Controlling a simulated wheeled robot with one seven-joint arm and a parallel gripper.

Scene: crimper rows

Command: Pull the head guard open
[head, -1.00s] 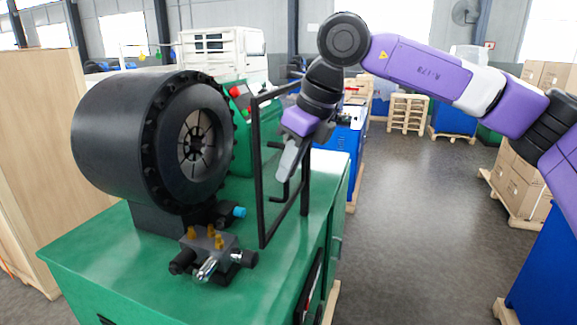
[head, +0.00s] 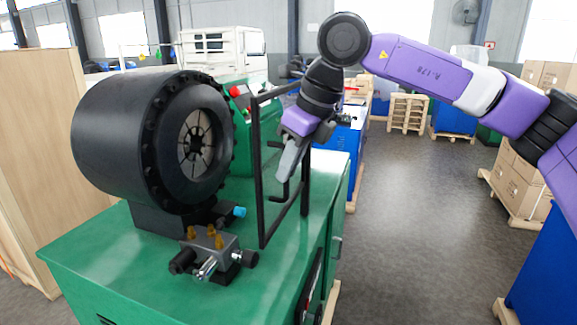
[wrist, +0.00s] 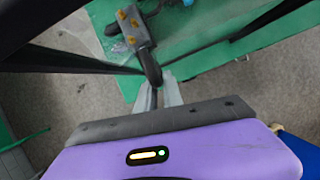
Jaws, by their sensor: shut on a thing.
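The head guard (head: 259,185) is a black rectangular frame standing upright in front of the crimper head, apart from its round face. The crimper head (head: 118,140) is a large black cylinder with a ring of dies in its opening. A black bar handle (head: 278,198) is on the guard. My gripper (head: 283,177) reaches down at the guard from the upper right, shut on the handle. In the wrist view my gripper's fingers (wrist: 158,97) close around the handle's dark bar (wrist: 150,68). The fingers hide part of the handle.
The green machine bench (head: 100,262) carries a grey valve block (head: 212,250) with brass fittings below the crimper head. A wooden panel (head: 35,150) stands at left. Pallets with boxes (head: 525,180) stand at right. The grey floor right of the bench is open.

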